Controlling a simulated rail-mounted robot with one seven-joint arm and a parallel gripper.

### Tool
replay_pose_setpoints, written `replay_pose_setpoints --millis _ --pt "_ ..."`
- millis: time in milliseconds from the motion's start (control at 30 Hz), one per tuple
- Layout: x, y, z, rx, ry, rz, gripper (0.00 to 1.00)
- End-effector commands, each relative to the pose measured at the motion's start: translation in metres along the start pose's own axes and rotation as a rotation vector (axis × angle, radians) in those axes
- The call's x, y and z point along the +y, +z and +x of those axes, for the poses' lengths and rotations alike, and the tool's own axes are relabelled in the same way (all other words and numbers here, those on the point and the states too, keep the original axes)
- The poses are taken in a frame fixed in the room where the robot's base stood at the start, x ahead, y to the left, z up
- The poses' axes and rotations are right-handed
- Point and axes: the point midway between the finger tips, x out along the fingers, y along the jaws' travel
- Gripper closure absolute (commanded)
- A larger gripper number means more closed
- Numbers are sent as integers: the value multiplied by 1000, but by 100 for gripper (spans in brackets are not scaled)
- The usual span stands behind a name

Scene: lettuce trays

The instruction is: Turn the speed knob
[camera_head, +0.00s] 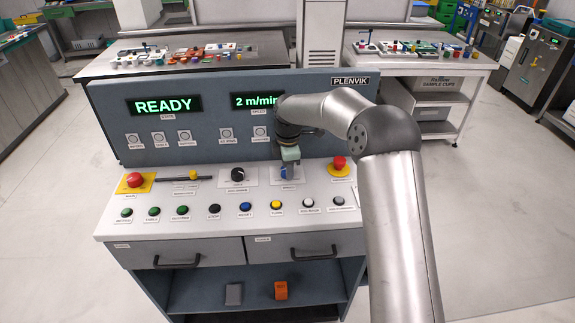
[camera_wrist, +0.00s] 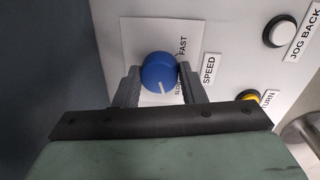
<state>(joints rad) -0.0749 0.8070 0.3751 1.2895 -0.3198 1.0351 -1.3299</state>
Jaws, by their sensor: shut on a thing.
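The blue speed knob (camera_wrist: 159,70) sits on a white plate marked SLOW and FAST, beside a SPEED label (camera_wrist: 209,69) in the wrist view. Its white pointer line is directed toward the SLOW side. My gripper (camera_wrist: 157,78) is shut on the knob, with one grey finger on each side of it. In the head view the knob (camera_head: 284,173) shows partly below my gripper (camera_head: 288,168). The speed display (camera_head: 257,100) reads 2 m/min, its right end close to my arm. The state display (camera_head: 164,105) reads READY.
A black selector knob (camera_head: 238,175) stands left of the speed knob. Red stop buttons stand at the panel's left (camera_head: 134,180) and right (camera_head: 339,163). A row of coloured push buttons runs along the front, including a yellow one (camera_head: 276,205). Two drawers lie below.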

Motion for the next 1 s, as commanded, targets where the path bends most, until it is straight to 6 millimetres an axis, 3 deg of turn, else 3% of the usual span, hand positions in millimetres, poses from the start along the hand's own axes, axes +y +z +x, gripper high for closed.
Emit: replay_pose_setpoints --millis 500,1000 --pt "2 0 -2 26 6 -385 86" --pt "2 0 -2 33 5 -487 86"
